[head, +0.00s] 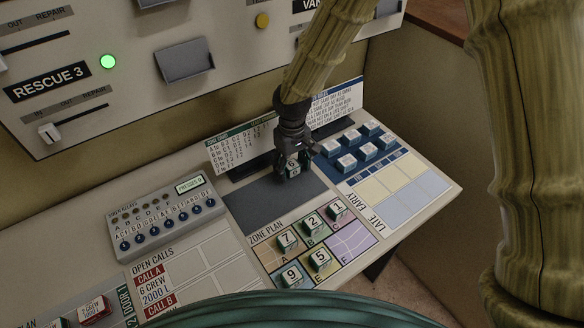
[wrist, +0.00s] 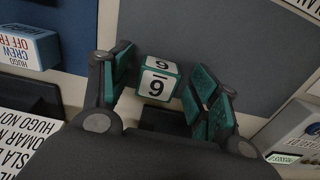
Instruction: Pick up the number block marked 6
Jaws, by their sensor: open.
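The number block marked 6 (head: 292,169) is white with green edges. It is at the back right of the dark grey pad on the console, below my gripper (head: 291,160). In the wrist view the block (wrist: 157,80) is between the two green-padded fingers of my gripper (wrist: 163,88), with a visible gap to the right finger and a smaller one to the left. The fingers are open. From the head view the gripper hides part of the block.
Number blocks 7 (head: 287,241), 2 (head: 312,222), 1 (head: 337,209), 9 (head: 292,274) and 5 (head: 319,260) stand on the zone plan in front. Several blue-and-white crew blocks (head: 347,163) stand to the right. Card holders (head: 240,147) rise behind. The dark pad (head: 262,203) is otherwise clear.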

